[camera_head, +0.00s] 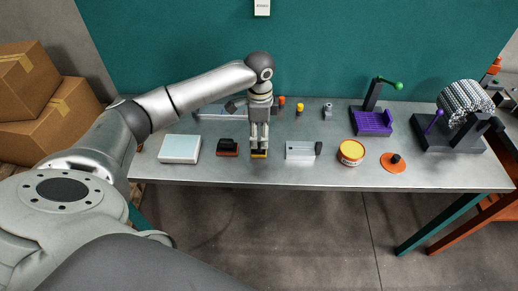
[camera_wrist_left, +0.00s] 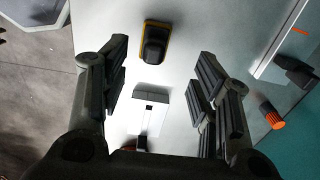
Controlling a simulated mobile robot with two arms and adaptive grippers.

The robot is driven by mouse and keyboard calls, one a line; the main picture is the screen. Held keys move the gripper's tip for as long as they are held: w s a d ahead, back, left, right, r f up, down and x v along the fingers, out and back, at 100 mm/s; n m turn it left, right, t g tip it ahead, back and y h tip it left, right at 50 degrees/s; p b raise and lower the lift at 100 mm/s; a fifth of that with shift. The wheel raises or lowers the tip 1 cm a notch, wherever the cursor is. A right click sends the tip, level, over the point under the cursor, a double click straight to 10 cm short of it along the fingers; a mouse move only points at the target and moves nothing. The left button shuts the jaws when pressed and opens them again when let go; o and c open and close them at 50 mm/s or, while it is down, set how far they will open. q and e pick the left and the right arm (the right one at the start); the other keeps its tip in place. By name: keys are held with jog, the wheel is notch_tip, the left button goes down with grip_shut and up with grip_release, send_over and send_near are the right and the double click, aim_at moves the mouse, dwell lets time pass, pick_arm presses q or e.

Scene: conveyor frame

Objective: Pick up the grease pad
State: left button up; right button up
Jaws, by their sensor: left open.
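The grease pad (camera_head: 259,154), which I take to be the small black block with a yellow base, lies on the grey workbench (camera_head: 215,178) near its front edge. In the left wrist view it shows as a black knob on a yellow-edged base (camera_wrist_left: 155,43), apart from both fingers. My right gripper is not in view.
A grey block with a black end (camera_head: 300,151), a yellow-lidded tin (camera_head: 351,152) and an orange disc (camera_head: 393,166) stand to the right. A long rail (camera_head: 213,112) lies behind.

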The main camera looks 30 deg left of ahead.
aim_at(259, 144)
pick_arm(q)
jog(key=f, duration=0.2)
jog(key=s+f, duration=0.1)
jog(key=shift+f+p, duration=0.35)
jog(key=shift+f, duration=0.35)
jog(key=shift+w+f, duration=0.1)
jog(key=shift+f, duration=0.1)
jog(key=shift+d, duration=0.1)
jog(key=c, duration=1.1)
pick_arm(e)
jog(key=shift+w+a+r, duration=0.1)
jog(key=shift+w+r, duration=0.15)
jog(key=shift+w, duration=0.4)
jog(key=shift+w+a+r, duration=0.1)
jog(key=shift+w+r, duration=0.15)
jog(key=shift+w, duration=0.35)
pick_arm(q)
jog(key=shift+r, duration=0.1)
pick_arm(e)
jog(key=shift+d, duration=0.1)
